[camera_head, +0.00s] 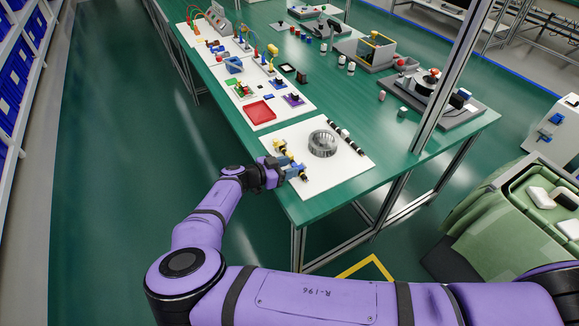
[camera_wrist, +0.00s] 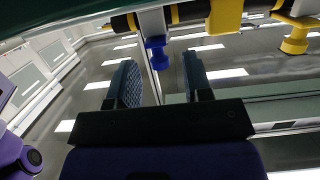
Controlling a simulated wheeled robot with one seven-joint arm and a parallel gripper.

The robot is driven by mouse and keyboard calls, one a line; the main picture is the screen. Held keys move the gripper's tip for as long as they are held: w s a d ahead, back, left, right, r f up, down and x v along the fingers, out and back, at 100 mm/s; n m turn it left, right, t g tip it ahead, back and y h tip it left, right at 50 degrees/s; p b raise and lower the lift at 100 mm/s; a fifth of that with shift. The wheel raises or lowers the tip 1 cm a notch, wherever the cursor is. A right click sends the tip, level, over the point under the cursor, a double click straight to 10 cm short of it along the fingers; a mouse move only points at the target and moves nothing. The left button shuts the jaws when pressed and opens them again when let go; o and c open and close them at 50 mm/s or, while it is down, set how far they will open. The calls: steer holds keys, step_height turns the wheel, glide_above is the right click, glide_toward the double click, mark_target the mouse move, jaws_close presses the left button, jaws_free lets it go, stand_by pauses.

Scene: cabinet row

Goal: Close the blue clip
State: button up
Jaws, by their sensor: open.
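The blue clip (camera_wrist: 156,52) hangs in the upper middle of the wrist view, attached by a pale piece to a black rod (camera_wrist: 190,13) with yellow bands. My gripper (camera_wrist: 158,64) is open, with one ribbed finger on each side of the blue clip's lower part and visible gaps to both. In the head view my gripper (camera_head: 283,168) is at the near left edge of the white board (camera_head: 330,184), by the rod. The blue clip is hard to tell from my fingers there. Whether the clip is open or shut is unclear.
Yellow clips (camera_wrist: 226,17) sit on the same rod, right of the blue clip. A grey round rack (camera_head: 322,143) and a second dark rod (camera_head: 345,137) are on the board. A red tray (camera_head: 259,112) lies farther back on the green table (camera_head: 300,210).

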steer(key=v, duration=1)
steer(key=shift+d, duration=0.1)
steer(key=w+d+r+n+g+y, duration=0.15)
steer(key=d+r+g+y, duration=0.35)
steer(key=d+r, duration=0.95)
steer(key=w+d+r+n+g+y, duration=0.15)
steer(key=d+r+g+y, duration=0.35)
steer(key=d+r, duration=1)
steer(key=s+d+r+n+t+y, duration=0.1)
steer(key=s+d+r+n+y, duration=0.1)
steer(key=s+d+r, duration=0.4)
steer(key=s+d+r+n+t+y, duration=0.1)
steer(key=s+d+r+n, duration=0.1)
steer(key=s+d+r, duration=0.45)
steer(key=s+d+r+n+t, duration=0.1)
steer(key=s+r+n+t, duration=0.1)
steer(key=s, duration=0.5)
steer(key=s+d+r+n+t, duration=0.1)
steer(key=s+r+n+t, duration=0.1)
steer(key=s+r, duration=0.2)
steer(key=s, duration=0.3)
steer(key=shift+s+t, duration=0.3)
steer(key=shift+s, duration=0.05)
